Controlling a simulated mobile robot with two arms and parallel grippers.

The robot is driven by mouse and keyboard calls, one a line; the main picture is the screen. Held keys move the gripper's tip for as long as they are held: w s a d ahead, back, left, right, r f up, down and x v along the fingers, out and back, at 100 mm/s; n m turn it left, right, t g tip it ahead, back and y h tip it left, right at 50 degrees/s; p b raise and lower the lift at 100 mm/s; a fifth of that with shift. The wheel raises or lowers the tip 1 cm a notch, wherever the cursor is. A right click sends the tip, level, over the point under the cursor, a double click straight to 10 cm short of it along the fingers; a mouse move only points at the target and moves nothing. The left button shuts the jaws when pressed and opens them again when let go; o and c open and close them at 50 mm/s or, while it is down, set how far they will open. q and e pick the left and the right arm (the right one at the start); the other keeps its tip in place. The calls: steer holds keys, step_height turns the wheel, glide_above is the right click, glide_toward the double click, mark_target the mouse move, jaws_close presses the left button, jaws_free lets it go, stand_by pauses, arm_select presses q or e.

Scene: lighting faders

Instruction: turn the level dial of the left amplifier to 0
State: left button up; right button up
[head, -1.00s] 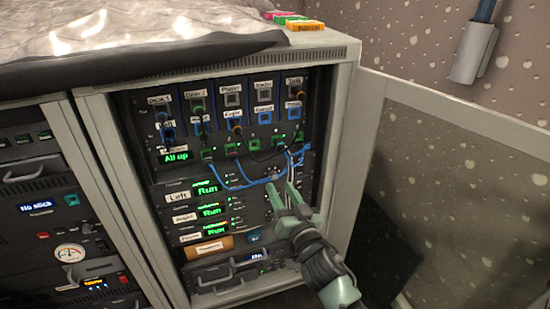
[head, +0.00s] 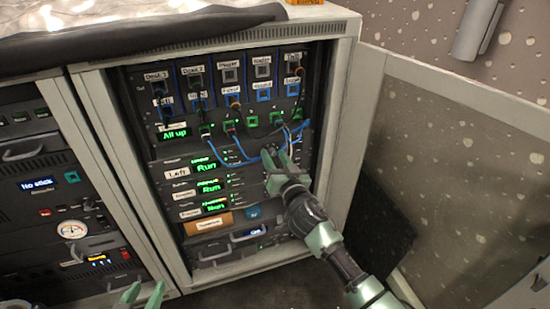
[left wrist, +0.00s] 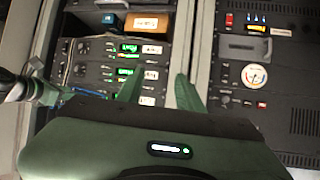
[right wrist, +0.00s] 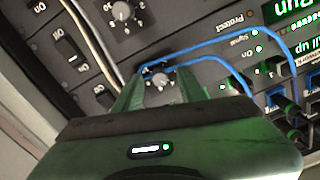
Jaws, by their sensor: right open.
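The left amplifier (head: 177,173) is the unit labelled "Left" with a green "Run" display, just under the patch panel. Its level dial (right wrist: 160,83) is a small grey knob with a pale pointer, in the right wrist view. My right gripper (right wrist: 158,88) is open, with its fingertips on either side of that dial; I cannot tell whether they touch it. In the head view this gripper (head: 283,160) covers the dial. The dial's scale is mostly hidden by the fingers. My left gripper (left wrist: 158,88) is open and empty, and also shows low in the head view (head: 142,292).
Blue cables (right wrist: 205,58) loop close to the dial and fingers. Another amplifier's dial (right wrist: 122,12) and a rocker switch (right wrist: 72,58) are nearby. The open cabinet door (head: 460,150) stands to the right. A second rack (head: 45,200) stands to the left.

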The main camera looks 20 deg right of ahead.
jaws_close()
steer(key=shift+n, duration=0.3)
